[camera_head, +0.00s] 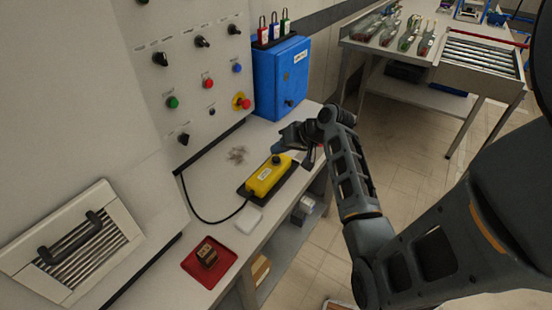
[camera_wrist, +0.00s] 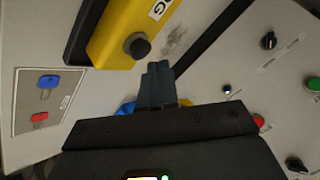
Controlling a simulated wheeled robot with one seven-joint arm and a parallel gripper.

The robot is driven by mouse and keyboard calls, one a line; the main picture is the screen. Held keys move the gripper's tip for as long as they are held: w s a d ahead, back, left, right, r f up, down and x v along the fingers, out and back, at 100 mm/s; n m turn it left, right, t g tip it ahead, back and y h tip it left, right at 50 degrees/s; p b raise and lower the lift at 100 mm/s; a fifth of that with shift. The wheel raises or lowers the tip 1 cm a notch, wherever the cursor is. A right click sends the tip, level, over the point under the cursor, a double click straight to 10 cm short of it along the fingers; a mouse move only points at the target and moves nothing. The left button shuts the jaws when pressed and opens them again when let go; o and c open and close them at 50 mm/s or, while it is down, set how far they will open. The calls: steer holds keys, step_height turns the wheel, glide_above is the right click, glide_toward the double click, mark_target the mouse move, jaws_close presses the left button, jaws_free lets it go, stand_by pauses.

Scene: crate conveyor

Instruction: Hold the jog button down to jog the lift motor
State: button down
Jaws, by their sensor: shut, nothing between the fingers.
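The yellow jog box (camera_head: 268,175) lies on a dark mat (camera_head: 287,184) on the bench, with a cable running from its near end. Its round black button (camera_head: 276,160) is at the end nearest my gripper. In the wrist view the yellow box (camera_wrist: 118,30) is at the top, with the black button (camera_wrist: 137,46) standing out from it. My gripper (camera_head: 284,148) is beside that end of the box. In the wrist view my gripper (camera_wrist: 158,66) is shut and empty, its fingertips just right of the button. Whether they touch it, I cannot tell.
A panel with knobs and buttons (camera_head: 208,83) rises behind the bench. A blue cabinet (camera_head: 281,75) with several padlocks on top stands at the bench's far end. A red tray (camera_head: 196,272) holding a small brown block and a white pad (camera_head: 249,219) are nearer.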

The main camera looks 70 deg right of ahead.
mark_target(279, 160)
steer(key=shift+f, duration=0.15)
steer(key=shift+f, duration=0.3)
steer(key=shift+f, duration=0.5)
stand_by(1.6)
steer(key=shift+r, duration=0.1)
stand_by(1.5)
steer(key=shift+r+p, duration=0.65)
steer(key=shift+r, duration=0.2)
steer(key=shift+r, duration=0.1)
step_height(279, 160, up, 5)
steer(key=p, duration=0.4)
steer(key=shift+p, duration=0.4)
steer(key=shift+a, duration=0.1)
